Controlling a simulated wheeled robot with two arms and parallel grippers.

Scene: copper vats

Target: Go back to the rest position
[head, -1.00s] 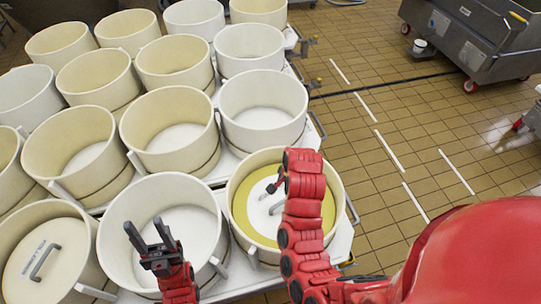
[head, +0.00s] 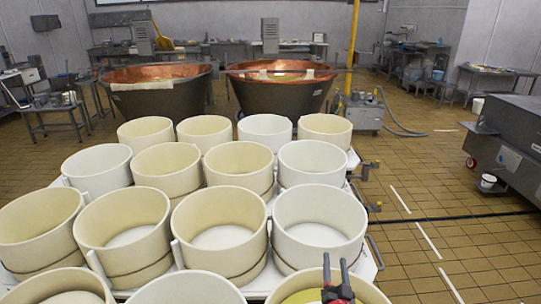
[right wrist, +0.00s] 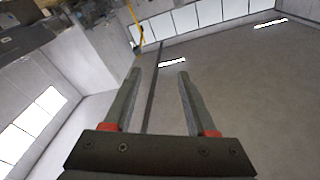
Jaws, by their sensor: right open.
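My right gripper (head: 336,262) stands upright at the bottom edge of the head view, in front of a round mould (head: 372,293) with yellow inside. In the right wrist view the gripper (right wrist: 157,80) has its two fingers apart with nothing between them. It faces up towards the walls and the ceiling lights. My left gripper is not in view.
Rows of cream and white round moulds (head: 220,236) stand on metal tables below and ahead. Two copper vats (head: 158,90) (head: 281,90) stand behind them. A grey metal machine (head: 510,130) is at right. The tiled floor (head: 445,200) between is largely open.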

